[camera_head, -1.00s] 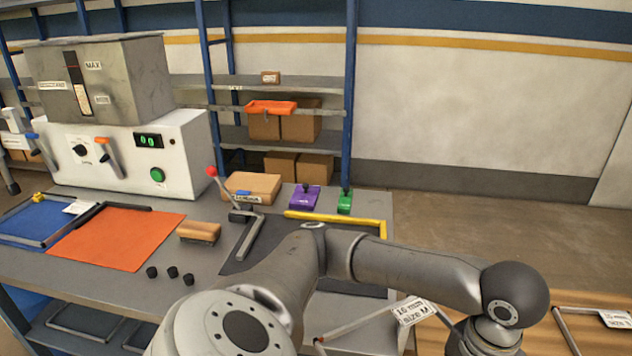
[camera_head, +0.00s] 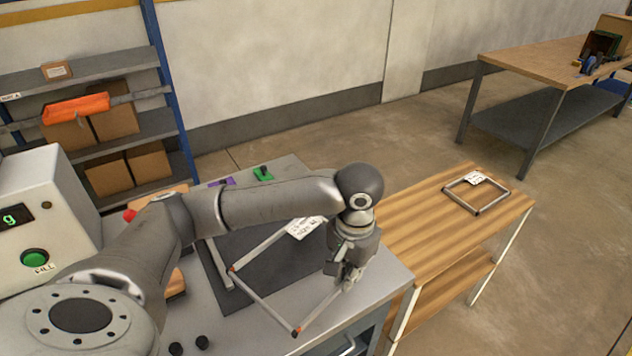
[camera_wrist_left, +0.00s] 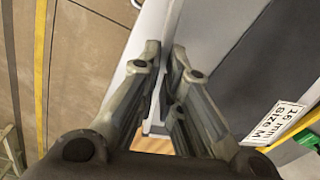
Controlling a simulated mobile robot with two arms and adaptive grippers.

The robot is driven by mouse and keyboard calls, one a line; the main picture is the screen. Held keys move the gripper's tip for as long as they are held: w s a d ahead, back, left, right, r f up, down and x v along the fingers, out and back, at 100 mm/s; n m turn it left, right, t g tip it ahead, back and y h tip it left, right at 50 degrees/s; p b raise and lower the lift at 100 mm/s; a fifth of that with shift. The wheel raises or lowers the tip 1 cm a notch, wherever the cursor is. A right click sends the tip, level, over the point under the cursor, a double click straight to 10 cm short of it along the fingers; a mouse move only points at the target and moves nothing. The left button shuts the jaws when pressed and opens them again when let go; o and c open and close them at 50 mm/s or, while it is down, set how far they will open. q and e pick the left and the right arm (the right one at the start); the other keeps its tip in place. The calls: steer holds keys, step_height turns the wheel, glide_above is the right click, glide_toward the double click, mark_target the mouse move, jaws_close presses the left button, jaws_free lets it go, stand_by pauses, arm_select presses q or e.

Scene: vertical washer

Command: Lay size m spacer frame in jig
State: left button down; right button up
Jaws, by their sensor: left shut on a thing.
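My left gripper (camera_head: 350,272) is shut on one side of the size M spacer frame (camera_head: 262,300), a thin grey frame with orange-red corners. It also shows in the wrist view (camera_wrist_left: 165,75). The frame's white label (camera_head: 305,228) reads size M in the wrist view (camera_wrist_left: 278,122). The frame is over the dark jig mat (camera_head: 275,268) on the grey workbench; I cannot tell whether it touches the mat. A grey jig bar (camera_head: 217,266) runs along the mat's left side. A yellow bar (camera_wrist_left: 300,130) shows in the wrist view. My arm hides part of the jig. My right gripper is out of view.
A wooden side table (camera_head: 430,225) to the right holds another labelled frame (camera_head: 474,194). A purple and a green block (camera_head: 262,174) are at the bench's back. Black plugs (camera_head: 202,342) lie at the front left. The white machine (camera_head: 40,200) stands left.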

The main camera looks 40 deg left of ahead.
arm_select(q)
steer(key=w+a+r+m+p, duration=0.2)
steer(key=w+a+r+p, duration=0.3)
steer(key=p, duration=0.4)
arm_select(e)
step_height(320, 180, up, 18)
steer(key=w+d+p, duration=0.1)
steer(key=p, duration=0.5)
arm_select(q)
steer(key=m+b, duration=0.1)
steer(key=b, duration=0.1)
glide_above(322, 247)
steer(key=shift+f, duration=1.25)
steer(key=f+b, duration=0.6)
steer(key=b, duration=0.1)
steer(key=shift+s+d, duration=0.1)
steer(key=shift+d, duration=0.2)
steer(key=shift+f, duration=1.25)
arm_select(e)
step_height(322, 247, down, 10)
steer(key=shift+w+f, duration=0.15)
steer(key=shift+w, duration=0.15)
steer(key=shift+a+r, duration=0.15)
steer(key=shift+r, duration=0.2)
arm_select(q)
steer(key=shift+f, duration=0.1)
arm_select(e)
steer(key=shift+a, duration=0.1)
